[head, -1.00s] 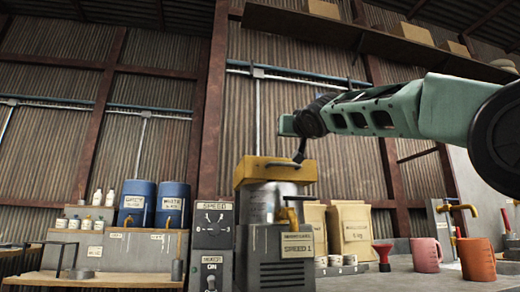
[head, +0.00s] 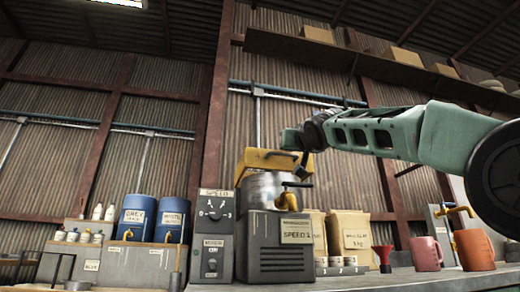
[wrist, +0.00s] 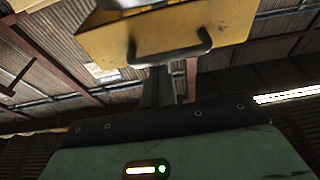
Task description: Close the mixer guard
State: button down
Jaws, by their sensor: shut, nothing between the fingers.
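The mixer guard (head: 275,160) is a yellow cover over the top of the silver mixing pot (head: 262,188). It looks slightly tilted; I cannot tell whether it rests fully on the pot. My gripper (head: 302,164) is at the guard's right front side. In the wrist view the guard (wrist: 175,28) fills the top, with a dark bar handle (wrist: 172,58) on its face. The shut fingers of my gripper (wrist: 158,72) point at the handle and look empty. I cannot tell whether they touch it.
The grey mixer base (head: 280,262) carries a brass tap (head: 292,195), with a speed dial panel (head: 213,225) to its left. Paper bags (head: 350,235), a red funnel (head: 384,258) and mugs (head: 425,253) stand right. Blue drums (head: 137,216) are left.

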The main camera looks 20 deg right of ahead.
jog(key=shift+f+b, duration=0.65)
jog(key=shift+f, duration=0.25)
jog(key=shift+w+f, duration=0.1)
jog(key=shift+f, duration=0.05)
notch_tip(320, 180, up, 5)
jog(key=s+p, duration=0.1)
jog(key=p, duration=0.4)
jog(key=f+b+v, duration=0.2)
jog(key=b+v, duration=0.2)
jog(key=v, duration=0.6)
jog(key=shift+w+a, duration=0.1)
jog(key=shift+w, duration=0.05)
